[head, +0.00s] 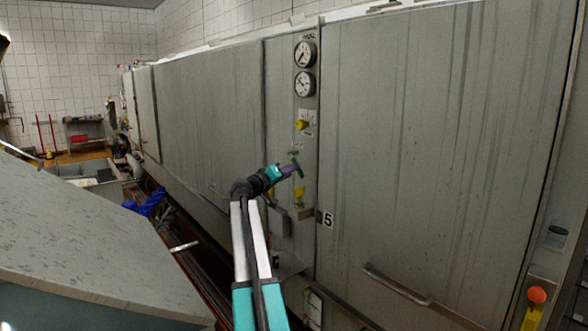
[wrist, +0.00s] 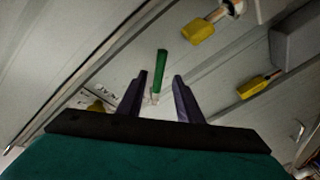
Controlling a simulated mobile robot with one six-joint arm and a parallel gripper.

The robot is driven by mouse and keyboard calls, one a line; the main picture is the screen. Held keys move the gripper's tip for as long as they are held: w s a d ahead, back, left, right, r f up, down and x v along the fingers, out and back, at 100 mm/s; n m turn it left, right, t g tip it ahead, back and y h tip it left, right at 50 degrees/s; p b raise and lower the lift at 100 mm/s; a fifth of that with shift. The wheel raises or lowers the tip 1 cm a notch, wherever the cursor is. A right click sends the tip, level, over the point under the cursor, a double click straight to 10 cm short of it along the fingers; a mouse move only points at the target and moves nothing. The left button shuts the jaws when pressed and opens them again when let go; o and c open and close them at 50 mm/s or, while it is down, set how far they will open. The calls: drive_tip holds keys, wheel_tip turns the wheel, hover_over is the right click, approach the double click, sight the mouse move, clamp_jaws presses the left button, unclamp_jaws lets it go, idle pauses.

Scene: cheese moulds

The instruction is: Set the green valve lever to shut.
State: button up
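The green valve lever (head: 297,166) sits on the narrow grey control panel, below the gauges. In the wrist view the green lever (wrist: 161,62) shows between and just beyond my two dark fingers. My gripper (head: 291,169) is at the lever in the head view. In the wrist view my gripper (wrist: 160,88) has its fingers apart, with the lever's lower end near the gap between them. I cannot tell whether a finger touches the lever.
Yellow levers (head: 301,124) (head: 299,193) sit above and below the green one. Two round gauges (head: 304,68) are higher up. A grey box (wrist: 296,38) stands out from the panel. A door handle (head: 396,286) and a red button (head: 537,295) are at right. A grey slab (head: 80,245) fills the lower left.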

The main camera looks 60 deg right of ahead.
drive_tip(key=shift+d+p, duration=0.4)
drive_tip(key=shift+d, duration=1.4)
clamp_jaws()
